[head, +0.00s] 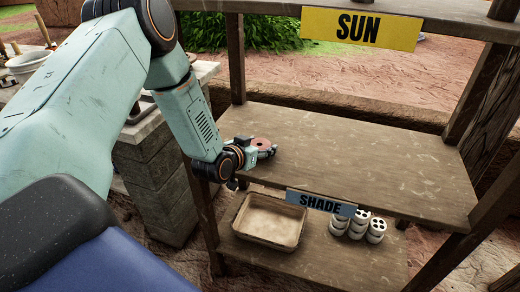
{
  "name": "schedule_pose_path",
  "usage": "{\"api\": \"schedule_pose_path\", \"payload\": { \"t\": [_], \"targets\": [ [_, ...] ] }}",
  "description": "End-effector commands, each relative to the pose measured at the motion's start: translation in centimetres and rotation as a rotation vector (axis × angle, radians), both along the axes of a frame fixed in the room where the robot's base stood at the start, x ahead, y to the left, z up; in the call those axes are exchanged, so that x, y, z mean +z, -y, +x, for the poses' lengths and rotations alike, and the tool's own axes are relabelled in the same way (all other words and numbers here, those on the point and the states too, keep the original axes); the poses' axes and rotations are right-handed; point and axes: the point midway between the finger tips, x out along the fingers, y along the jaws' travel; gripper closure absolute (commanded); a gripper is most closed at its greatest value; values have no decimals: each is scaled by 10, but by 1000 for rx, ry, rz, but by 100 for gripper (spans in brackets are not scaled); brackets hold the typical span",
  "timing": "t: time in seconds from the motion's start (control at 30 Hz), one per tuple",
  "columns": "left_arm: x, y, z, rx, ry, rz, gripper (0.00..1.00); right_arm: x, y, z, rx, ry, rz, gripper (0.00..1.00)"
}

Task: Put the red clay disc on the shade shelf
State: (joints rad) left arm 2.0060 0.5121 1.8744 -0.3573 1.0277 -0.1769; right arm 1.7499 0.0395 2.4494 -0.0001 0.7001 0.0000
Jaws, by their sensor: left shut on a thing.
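The red clay disc (263,143) is at the tip of my left gripper (262,149), which is shut on it. The gripper and disc are over the left part of the wooden middle shelf (360,160). I cannot tell whether the disc touches the board or is just above it. A blue "SHADE" sign (321,203) is on the front edge of this shelf. Part of the disc is hidden by the gripper. My right gripper is not in view.
A yellow "SUN" sign (359,28) hangs from the upper shelf. The lower shelf holds a tan tray (270,222) and several white holed cylinders (358,225). A block pillar (155,175) stands left of the rack. The middle shelf is bare to the right of my gripper.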

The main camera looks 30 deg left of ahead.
Motion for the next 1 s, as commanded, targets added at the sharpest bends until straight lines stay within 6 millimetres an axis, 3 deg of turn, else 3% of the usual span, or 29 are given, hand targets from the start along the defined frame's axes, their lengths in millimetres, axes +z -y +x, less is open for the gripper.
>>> {"api": "schedule_pose_path", "payload": {
  "t": [0.3,0.33,0.6,1.0],
  "targets": [
    [-3,0,-1,-1,-3,-1,77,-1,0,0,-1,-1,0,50],
    [-4,0,-1,-1,-4,-1,37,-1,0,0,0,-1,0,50],
    [-3,0,-1,-1,-4,-1,16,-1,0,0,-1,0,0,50],
    [2,0,-2,-1,-4,-1,16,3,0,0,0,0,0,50]
  ]
}}
